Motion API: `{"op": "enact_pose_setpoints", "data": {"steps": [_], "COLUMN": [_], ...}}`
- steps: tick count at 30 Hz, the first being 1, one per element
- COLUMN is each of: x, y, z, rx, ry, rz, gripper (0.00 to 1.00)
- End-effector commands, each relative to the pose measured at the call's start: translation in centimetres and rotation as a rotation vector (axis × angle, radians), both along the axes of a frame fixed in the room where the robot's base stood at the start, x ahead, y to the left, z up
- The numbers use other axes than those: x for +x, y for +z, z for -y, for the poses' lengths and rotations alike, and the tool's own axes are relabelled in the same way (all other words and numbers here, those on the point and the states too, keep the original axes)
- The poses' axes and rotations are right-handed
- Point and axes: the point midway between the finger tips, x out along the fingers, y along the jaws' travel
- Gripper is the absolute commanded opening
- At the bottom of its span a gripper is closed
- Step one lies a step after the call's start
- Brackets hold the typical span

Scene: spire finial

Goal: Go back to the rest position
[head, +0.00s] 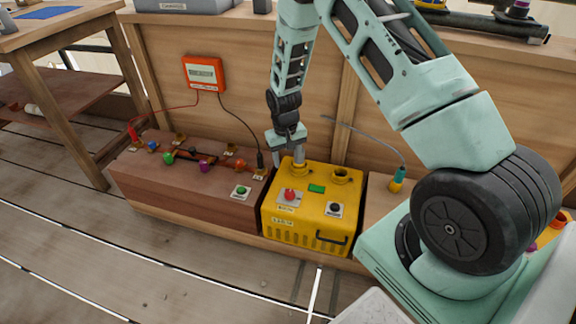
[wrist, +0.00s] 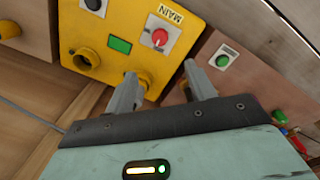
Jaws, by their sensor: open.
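My gripper (head: 286,152) is at the left rear of a yellow box (head: 312,228), at its upper edge. In the wrist view my gripper (wrist: 160,84) shows two separated grey fingers with nothing held between them. One finger overlaps the yellow box's edge near a yellow round collar. The other is toward the gap beside the reddish-brown box (head: 185,185). I cannot tell whether the fingers touch anything. The yellow box has a red knob (wrist: 160,37) marked MAIN, a green display (wrist: 120,45) and an open yellow collar (wrist: 86,60).
An orange-red panel (head: 205,73) hangs on the wooden wall, with cables down to the brown box. A teal-and-yellow plug (head: 398,180) stands on a box at the right. A wooden table (head: 60,30) is at the left. The plank floor in front is clear.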

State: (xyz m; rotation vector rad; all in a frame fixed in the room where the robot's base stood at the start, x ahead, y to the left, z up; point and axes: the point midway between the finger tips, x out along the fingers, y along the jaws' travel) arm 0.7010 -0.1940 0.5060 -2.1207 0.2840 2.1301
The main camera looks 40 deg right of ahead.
Motion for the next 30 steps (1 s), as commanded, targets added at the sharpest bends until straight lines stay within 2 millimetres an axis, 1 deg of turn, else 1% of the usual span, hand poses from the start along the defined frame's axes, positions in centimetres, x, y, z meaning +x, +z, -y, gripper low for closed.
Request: {"op": "enact_pose_setpoints", "data": {"steps": [1,6,21,23,26,29,30], "x": [0.0,0.0,0.0,0.0,-0.1,-0.9,-1.5], "y": [0.6,1.3,1.3,1.5,3.1,6.3,7.9], "z": [0.0,-0.1,-0.1,-0.4,-2.3,-6.2,-8.2], "rx": [0.000,0.000,0.000,0.003,0.018,0.048,0.063], "ry": [0.000,0.000,0.000,0.004,0.032,0.094,0.129], "rz": [0.001,0.000,0.000,0.001,0.007,0.015,0.017], "gripper": [0.55,0.55,0.55,0.55,0.55,0.55,0.55]}}
